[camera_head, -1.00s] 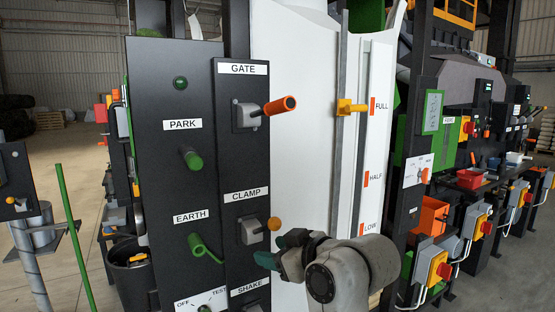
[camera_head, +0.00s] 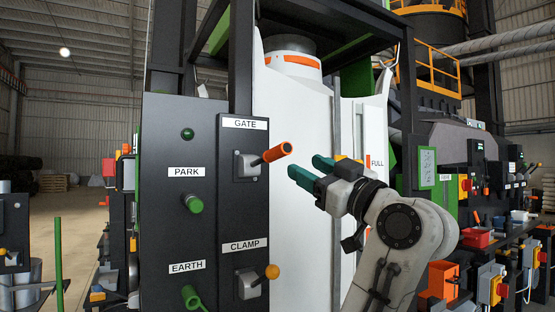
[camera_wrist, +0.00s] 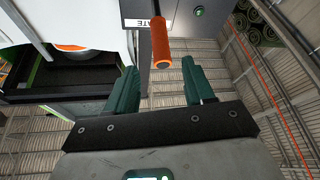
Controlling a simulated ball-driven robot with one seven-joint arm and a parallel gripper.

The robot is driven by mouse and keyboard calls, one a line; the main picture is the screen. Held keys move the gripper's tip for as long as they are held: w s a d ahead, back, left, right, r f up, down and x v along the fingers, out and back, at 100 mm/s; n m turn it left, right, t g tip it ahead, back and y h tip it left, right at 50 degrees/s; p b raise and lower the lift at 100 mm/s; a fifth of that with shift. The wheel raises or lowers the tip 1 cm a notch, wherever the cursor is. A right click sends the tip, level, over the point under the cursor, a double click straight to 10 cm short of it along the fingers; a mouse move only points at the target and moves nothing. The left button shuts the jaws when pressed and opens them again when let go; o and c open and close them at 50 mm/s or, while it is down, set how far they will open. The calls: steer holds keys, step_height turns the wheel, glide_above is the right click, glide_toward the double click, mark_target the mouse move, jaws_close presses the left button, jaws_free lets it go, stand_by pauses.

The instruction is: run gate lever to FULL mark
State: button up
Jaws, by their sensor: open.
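The gate lever (camera_head: 277,152) has an orange grip and sticks out to the right and slightly up from a grey mount under the GATE label (camera_head: 245,124). In the wrist view the orange lever grip (camera_wrist: 160,45) points toward the space between the fingers. My gripper (camera_head: 303,170) is open and empty, its green fingers just right of the grip's end, apart from it. The orange FULL mark (camera_head: 367,162) is on the white body behind my gripper, partly hidden. A yellow pointer (camera_head: 343,157) beside it shows only in part.
On the dark panel, the clamp lever (camera_head: 271,272) with a yellow knob is below the gate lever. Green PARK (camera_head: 194,204) and EARTH (camera_head: 190,297) pegs stick out at the left. A black post (camera_head: 408,100) stands to the right.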

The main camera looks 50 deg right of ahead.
mark_target(278, 152)
steer(key=p+x, duration=0.1)
steer(key=x, duration=0.9)
steer(key=shift+w+f, duration=0.1)
steer(key=shift+w, duration=0.15)
steer(key=shift+c, duration=0.5)
jaws_close()
steer(key=shift+p, duration=0.35)
